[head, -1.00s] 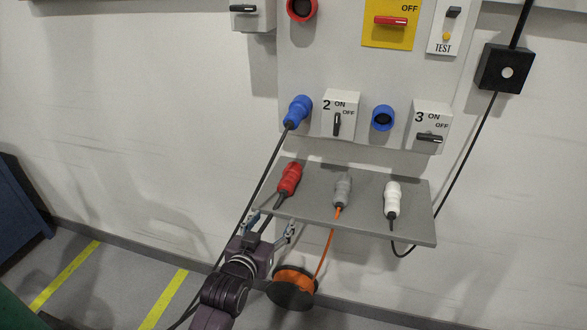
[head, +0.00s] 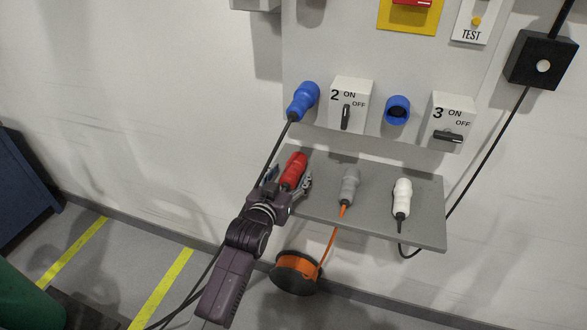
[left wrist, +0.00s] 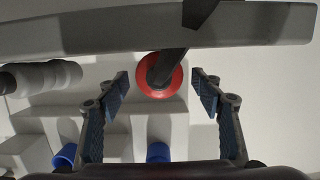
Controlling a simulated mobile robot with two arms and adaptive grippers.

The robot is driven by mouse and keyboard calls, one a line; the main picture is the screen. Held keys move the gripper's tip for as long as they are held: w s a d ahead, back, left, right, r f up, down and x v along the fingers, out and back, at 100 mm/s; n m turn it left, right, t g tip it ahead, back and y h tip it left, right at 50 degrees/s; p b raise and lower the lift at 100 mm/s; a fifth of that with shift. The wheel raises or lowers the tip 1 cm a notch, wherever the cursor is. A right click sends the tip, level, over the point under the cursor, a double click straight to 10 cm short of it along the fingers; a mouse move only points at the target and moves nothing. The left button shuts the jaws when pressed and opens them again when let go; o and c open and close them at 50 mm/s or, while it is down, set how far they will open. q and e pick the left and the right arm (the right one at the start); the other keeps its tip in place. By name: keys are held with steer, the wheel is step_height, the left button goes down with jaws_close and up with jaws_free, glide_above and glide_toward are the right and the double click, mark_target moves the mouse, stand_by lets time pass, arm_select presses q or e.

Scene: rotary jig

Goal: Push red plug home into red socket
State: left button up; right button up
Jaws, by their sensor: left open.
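The red plug (head: 293,170) lies at the left end of the grey shelf (head: 372,224), its cable end toward me. My left gripper (head: 287,178) is open, with one finger on each side of the plug. In the left wrist view, the red plug (left wrist: 160,85) shows nearly end-on between the open fingers (left wrist: 160,95), with a gap on both sides. A dark cable end comes from its middle. The red socket is out of view now. My right gripper is not in view.
A grey plug (head: 349,186) and a white plug (head: 402,197) lie further right on the shelf. Above are a blue plug (head: 303,101), a blue socket (head: 397,109) and switch boxes 2 (head: 350,95) and 3 (head: 452,115). A black cable hangs beside my left arm.

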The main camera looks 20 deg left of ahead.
arm_select(q)
steer(key=shift+w+f, duration=0.15)
steer(key=shift+w, duration=0.9)
steer(key=shift+w+f, duration=0.1)
steer(key=shift+w, duration=0.1)
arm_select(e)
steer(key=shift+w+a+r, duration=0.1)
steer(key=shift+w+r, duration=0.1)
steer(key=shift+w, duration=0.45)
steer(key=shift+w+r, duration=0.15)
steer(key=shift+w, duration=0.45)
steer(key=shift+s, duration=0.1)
arm_select(q)
steer(key=c, duration=1.5)
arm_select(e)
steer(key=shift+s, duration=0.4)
